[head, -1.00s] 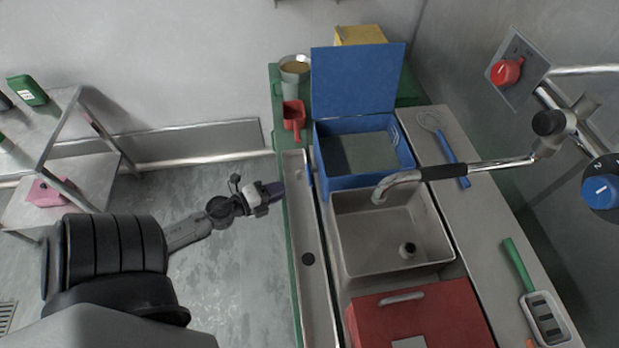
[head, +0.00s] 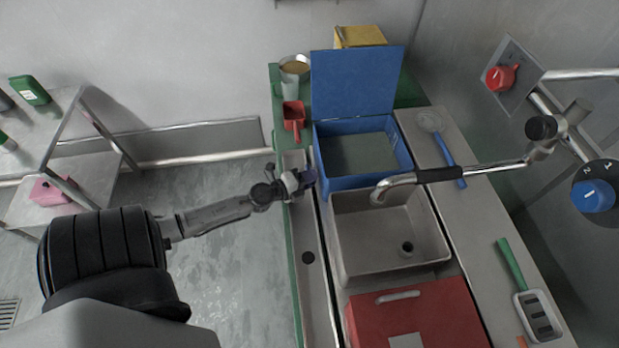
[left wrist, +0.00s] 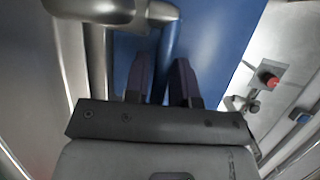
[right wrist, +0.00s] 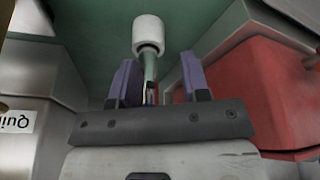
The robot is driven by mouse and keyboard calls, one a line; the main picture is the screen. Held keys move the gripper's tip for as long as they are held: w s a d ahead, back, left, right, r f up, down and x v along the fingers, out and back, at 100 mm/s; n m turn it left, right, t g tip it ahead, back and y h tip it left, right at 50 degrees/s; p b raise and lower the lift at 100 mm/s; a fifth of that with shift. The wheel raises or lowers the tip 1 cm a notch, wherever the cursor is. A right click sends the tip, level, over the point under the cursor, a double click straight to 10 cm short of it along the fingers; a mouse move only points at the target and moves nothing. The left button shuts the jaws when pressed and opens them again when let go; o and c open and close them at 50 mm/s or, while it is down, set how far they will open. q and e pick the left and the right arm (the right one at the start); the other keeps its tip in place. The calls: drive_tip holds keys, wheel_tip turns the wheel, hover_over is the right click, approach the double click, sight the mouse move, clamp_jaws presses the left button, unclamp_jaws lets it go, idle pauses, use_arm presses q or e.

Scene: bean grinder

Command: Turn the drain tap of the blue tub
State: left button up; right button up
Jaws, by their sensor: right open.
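The blue tub (head: 345,183) stands open behind the sink, its lid raised. My left gripper (head: 303,181) is beside the tub's left front corner, above the narrow channel. In the left wrist view, its two purple fingers (left wrist: 162,78) are a small gap apart, pointing at the tub's blue wall (left wrist: 215,35). A narrow blue bar (left wrist: 170,45) shows in line with the gap, perhaps the drain tap; I cannot tell if the fingers touch it. My right gripper (right wrist: 160,82) is open, with a white-ended handle (right wrist: 148,35) beyond its fingers. It is not visible in the head view.
A grey rounded metal part (left wrist: 95,10) is close to the left fingers. The sink (head: 385,250) and its swivel spout (head: 395,183) are right of the left arm. A red scoop (head: 293,115) lies behind it. A red box (head: 440,315) stands in front.

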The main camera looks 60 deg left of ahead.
use_arm(q)
drive_tip(key=shift+c, duration=0.2)
clamp_jaws()
